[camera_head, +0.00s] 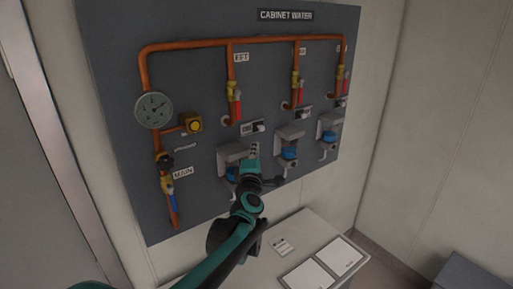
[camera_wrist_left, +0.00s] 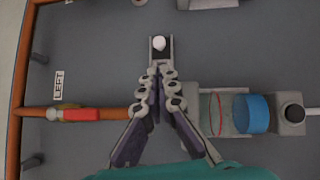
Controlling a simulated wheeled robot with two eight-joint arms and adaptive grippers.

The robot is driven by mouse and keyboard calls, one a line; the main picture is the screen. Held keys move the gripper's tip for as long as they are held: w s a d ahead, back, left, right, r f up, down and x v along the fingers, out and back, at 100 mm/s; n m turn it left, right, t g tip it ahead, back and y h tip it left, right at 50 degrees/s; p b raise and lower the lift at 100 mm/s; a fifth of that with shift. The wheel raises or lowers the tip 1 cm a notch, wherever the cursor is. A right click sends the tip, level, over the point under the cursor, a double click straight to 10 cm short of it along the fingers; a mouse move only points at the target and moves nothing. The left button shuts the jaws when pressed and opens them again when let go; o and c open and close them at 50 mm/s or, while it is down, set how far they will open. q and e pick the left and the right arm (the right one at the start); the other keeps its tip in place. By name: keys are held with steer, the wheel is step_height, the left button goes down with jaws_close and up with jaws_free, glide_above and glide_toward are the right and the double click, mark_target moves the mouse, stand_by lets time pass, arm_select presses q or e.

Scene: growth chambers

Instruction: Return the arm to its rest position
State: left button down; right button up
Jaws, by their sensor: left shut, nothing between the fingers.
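My left arm (camera_head: 225,256) reaches up from the bottom of the head view toward a dark wall panel (camera_head: 200,87). Its gripper (camera_head: 254,150) is in front of the panel's lower middle, partly covering the left one of the grey units with blue parts. In the left wrist view the gripper (camera_wrist_left: 159,72) has its fingers together with nothing between them. The fingertips are just below a small switch with a white knob (camera_wrist_left: 159,43); whether they touch it I cannot tell. The switch also shows in the head view (camera_head: 258,127). My right gripper is not in view.
The panel, labelled CABINET WATER (camera_head: 285,15), carries copper pipes (camera_head: 240,41), a gauge (camera_head: 154,109), a yellow knob (camera_head: 194,125) and red-handled valves. A blue filter unit (camera_wrist_left: 250,113) is right of the fingers. A white cabinet top (camera_head: 305,236) with sheets stands below.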

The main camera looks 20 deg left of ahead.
arm_select(q)
steer(key=s+d+f+m+g+h+b, duration=0.1)
steer(key=s+d+f+m+h+b, duration=0.25)
steer(key=d+f+m+b, duration=0.35)
steer(key=s+d+f+m+g+h+b, duration=0.25)
steer(key=s+f+b, duration=0.2)
steer(key=f, duration=0.45)
steer(key=s+d+f+m+h+b, duration=0.2)
steer(key=s+d+f+m+b, duration=0.3)
steer(key=f, duration=0.3)
steer(key=s+f+m+g+b, duration=0.2)
steer(key=s+f, duration=0.4)
steer(key=f, duration=0.4)
steer(key=s+f+m+g+y+b, duration=0.1)
steer(key=s+f+m+g+b, duration=0.2)
steer(key=s+f+b, duration=0.4)
steer(key=s+f+m+g+b, duration=0.3)
steer(key=s+f, duration=0.3)
steer(key=f, duration=0.6)
steer(key=shift+s+a+f+m+y+b, duration=0.3)
steer(key=shift+s+m+b, duration=0.1)
steer(key=shift+b, duration=0.5)
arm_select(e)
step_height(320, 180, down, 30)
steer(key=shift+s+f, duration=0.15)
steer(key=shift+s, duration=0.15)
arm_select(q)
steer(key=shift+w, duration=0.1)
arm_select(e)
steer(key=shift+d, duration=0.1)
